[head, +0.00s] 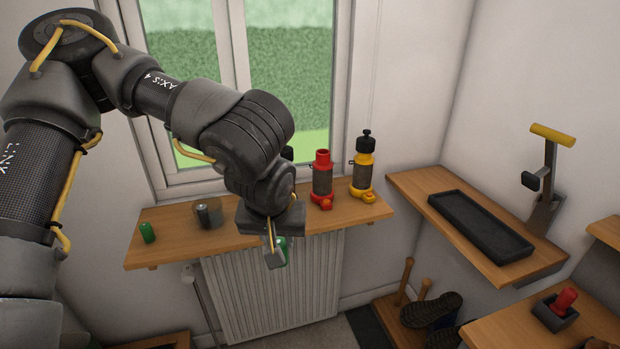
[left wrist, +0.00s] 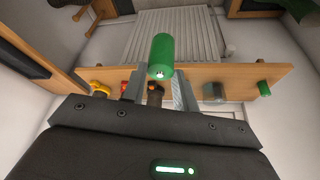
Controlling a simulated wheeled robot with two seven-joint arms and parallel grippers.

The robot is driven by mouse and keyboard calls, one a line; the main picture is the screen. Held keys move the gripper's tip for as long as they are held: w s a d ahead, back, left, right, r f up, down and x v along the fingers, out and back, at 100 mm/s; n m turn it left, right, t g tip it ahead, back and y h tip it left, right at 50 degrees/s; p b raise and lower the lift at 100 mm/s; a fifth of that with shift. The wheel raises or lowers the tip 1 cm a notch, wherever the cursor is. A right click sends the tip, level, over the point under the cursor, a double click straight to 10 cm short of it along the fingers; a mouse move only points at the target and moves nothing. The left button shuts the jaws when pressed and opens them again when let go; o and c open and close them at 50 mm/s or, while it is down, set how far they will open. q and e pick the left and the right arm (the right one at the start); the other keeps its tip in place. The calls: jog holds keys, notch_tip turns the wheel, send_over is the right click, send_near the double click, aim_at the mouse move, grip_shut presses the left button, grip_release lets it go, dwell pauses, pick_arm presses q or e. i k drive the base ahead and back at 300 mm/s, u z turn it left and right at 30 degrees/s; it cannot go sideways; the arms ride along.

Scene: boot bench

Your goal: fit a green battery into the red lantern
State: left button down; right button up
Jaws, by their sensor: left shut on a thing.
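My left gripper (head: 275,250) is shut on a green battery (head: 283,250), held in the air in front of the wooden sill. The left wrist view shows this battery (left wrist: 161,55) between the two fingers, its far part sticking out past them. The red lantern (head: 322,178) stands upright on the sill, right of my gripper, with no cap seen on its red top. It also shows small in the left wrist view (left wrist: 125,86). A second green battery (head: 147,232) stands at the sill's left end. My right gripper is not in view.
A yellow lantern with a black top (head: 362,170) stands right of the red one. A dark grey cylinder (head: 208,214) stands on the sill (head: 175,240). A dark thing is mostly hidden behind my left wrist. A radiator (head: 265,300) is below. A black tray (head: 480,225) lies at right.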

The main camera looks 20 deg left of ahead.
aim_at(323, 168)
jog(key=u, duration=0.35)
jog(key=i, duration=1)
jog(key=z, duration=0.2)
